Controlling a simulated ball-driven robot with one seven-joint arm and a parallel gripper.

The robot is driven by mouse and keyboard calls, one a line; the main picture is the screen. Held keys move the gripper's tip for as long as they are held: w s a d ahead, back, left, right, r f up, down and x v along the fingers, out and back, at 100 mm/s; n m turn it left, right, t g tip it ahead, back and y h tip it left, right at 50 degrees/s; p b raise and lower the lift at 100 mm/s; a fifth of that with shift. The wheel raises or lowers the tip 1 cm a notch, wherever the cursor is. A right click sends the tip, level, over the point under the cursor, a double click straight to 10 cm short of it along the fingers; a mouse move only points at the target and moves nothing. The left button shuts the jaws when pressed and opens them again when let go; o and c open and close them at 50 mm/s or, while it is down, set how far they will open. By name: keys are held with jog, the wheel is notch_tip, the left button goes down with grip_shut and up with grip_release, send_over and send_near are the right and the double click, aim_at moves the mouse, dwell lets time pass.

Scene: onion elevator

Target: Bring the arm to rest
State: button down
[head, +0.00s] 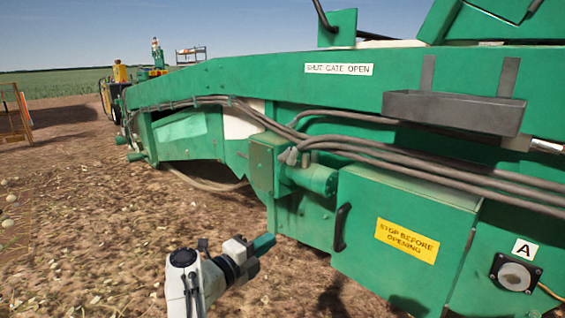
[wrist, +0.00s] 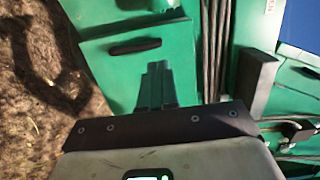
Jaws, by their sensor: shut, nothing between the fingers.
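My gripper (head: 264,244) is in the lower middle of the head view, at the end of my white and dark arm. Its fingers point up and to the right, toward the green machine (head: 250,85). In the wrist view my gripper (wrist: 158,68) shows its two fingers together, with nothing between them. Behind the fingers is a green panel with a dark handle (wrist: 135,46). I cannot tell exactly how far the fingertips are from the panel.
A green box with a yellow "STOP BEFORE OPENING" label (head: 407,241) and a black handle (head: 341,228) stands right of my gripper. Grey hoses (head: 400,160) run along the machine. A grey tray (head: 455,112) hangs above. Bare soil (head: 90,220) lies open to the left.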

jog(key=w+d+f+n+t+y, duration=0.1)
jog(key=d+f+n+t+y, duration=0.1)
jog(key=d+n+t+y, duration=0.4)
jog(key=w+d+f+n+t+y, duration=0.1)
jog(key=d+f+n+t+y, duration=0.1)
jog(key=d+n+y, duration=0.5)
jog(key=s+d+f+n+g+y, duration=0.3)
jog(key=s+d+f+n+g, duration=0.4)
jog(key=s+f+n, duration=0.4)
jog(key=s+d+f+n+g+h, duration=0.1)
jog(key=s+d+f+g, duration=0.25)
jog(key=s, duration=0.65)
jog(key=s+d+f+g+h, duration=0.1)
jog(key=s+d+f+g, duration=0.25)
jog(key=s, duration=0.55)
jog(key=s+d+f+n+g+h, duration=0.1)
jog(key=s+d+f+g, duration=0.3)
jog(key=s, duration=0.6)
jog(key=s+g+h, duration=0.2)
jog(key=s+g, duration=0.1)
jog(key=s, duration=1)
notch_tip(320, 180, up, 27)
jog(key=p, duration=2.6)
jog(key=shift+p, duration=0.3)
